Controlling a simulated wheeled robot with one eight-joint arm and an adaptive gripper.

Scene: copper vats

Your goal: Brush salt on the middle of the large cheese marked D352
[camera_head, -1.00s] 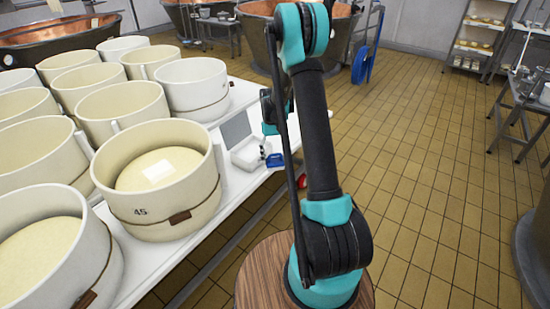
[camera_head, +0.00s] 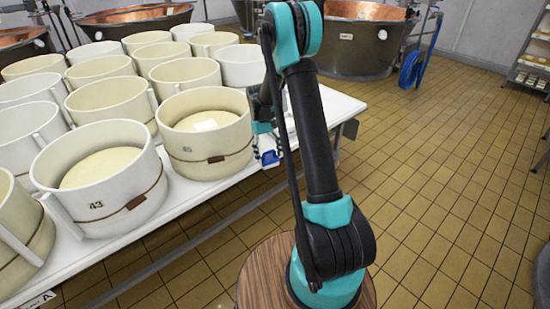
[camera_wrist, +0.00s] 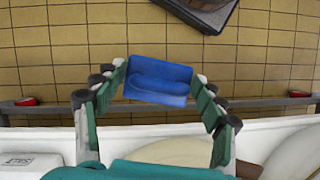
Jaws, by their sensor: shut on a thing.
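My gripper (camera_wrist: 162,75) is shut on a blue brush (camera_wrist: 158,88), held clear of the table with floor behind it. In the head view the blue brush (camera_head: 269,158) hangs beside the table edge, right of a round mould (camera_head: 216,160). That mould holds a pale cheese (camera_head: 187,122) with a white label (camera_head: 206,125) on top; the label's text is too small to read. Another cheese (camera_head: 98,167) sits in the mould marked 43 (camera_head: 125,212). I cannot read D352 anywhere. A white box marked SALT (camera_wrist: 38,160) shows at the lower left of the wrist view.
Several more pale moulds (camera_head: 108,96) crowd the white table (camera_head: 190,197), their walls standing above the cheeses. Copper vats (camera_head: 365,45) stand behind. A shelf rack (camera_head: 532,60) is at the far right. The tiled floor (camera_head: 450,150) on the right is clear.

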